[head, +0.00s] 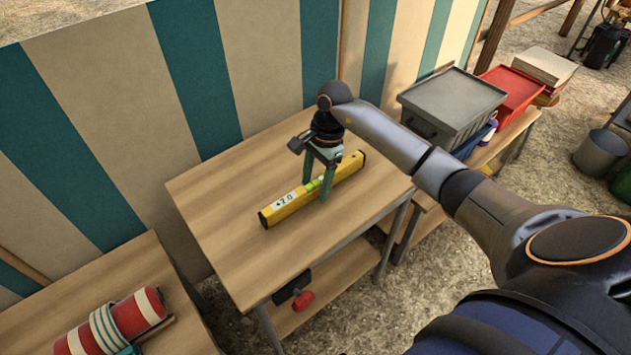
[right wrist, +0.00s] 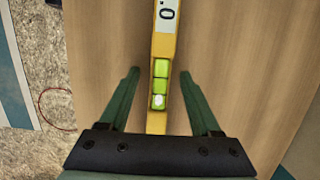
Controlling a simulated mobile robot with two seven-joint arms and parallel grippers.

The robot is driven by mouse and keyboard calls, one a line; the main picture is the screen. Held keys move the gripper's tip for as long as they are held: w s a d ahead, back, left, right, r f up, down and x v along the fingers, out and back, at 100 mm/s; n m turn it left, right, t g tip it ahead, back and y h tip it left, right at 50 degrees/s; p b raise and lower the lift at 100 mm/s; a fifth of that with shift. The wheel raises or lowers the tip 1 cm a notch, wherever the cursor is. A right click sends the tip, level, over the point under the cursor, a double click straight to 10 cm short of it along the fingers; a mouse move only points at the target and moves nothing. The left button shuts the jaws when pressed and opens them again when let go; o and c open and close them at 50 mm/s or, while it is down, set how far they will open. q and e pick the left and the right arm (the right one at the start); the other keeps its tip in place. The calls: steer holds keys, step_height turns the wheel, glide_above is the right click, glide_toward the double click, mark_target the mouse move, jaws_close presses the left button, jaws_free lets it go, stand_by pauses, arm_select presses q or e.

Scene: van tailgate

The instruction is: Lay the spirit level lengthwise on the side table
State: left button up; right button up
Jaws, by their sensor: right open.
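The yellow spirit level (head: 290,206) lies on the wooden side table (head: 225,215), at a diagonal across its top in the head view. In the right wrist view the level (right wrist: 162,62) runs between the two open fingers (right wrist: 159,88), with a gap on each side. The gripper hides part of the level in the head view. My left gripper is not in view.
A lower bench (head: 165,270) at the left holds a red-and-white striped roll (head: 110,325). A grey crate (head: 455,97) and a red bin (head: 510,90) stand on another bench at the right. A striped canvas wall (head: 185,75) rises behind the table. The table's front left is clear.

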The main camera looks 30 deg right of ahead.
steer(key=p+v, duration=0.1)
steer(key=v, duration=1.1)
steer(key=shift+r, duration=0.25)
